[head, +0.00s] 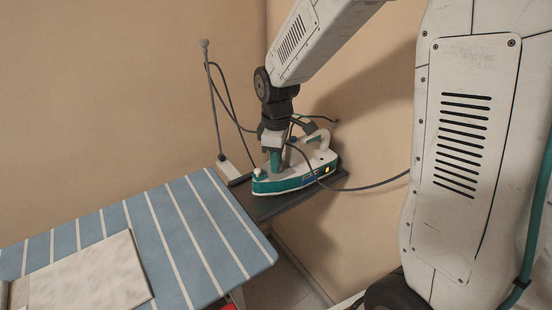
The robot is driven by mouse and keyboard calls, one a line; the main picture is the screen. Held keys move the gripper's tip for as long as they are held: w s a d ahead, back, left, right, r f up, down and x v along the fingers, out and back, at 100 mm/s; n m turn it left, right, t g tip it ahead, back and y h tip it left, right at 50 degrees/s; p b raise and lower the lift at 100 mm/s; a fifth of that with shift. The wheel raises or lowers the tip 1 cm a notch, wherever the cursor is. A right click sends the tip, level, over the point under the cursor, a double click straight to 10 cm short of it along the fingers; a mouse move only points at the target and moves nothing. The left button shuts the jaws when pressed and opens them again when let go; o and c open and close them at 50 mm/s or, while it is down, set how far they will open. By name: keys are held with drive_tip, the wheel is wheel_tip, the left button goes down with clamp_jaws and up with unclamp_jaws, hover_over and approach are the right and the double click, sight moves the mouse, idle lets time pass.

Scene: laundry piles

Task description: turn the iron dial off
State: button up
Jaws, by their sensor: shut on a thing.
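The iron (290,181), white and teal with a white handle, stands on a dark rest (265,209) at the far end of the ironing board. A small yellow light shows on its right side. My gripper (277,160) reaches down from above onto the top of the iron, in front of its handle. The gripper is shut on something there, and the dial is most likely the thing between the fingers. The dial itself is hidden by the fingers, so its setting cannot be seen.
The ironing board (196,218) with its blue and white striped cover fills the lower left. A pale folded cloth (92,279) lies on it. A thin upright cord holder (215,110) stands behind the rest, and a dark cord runs by the iron. Tan walls are close behind.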

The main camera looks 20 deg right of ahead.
drive_tip(key=n, duration=0.4)
drive_tip(key=shift+n, duration=0.3)
drive_tip(key=n, duration=0.4)
drive_tip(key=shift+n, duration=0.3)
drive_tip(key=o, duration=1)
drive_tip(key=shift+c, duration=0.2)
wheel_tip(320, 180, up, 8)
drive_tip(key=shift+f, duration=0.1)
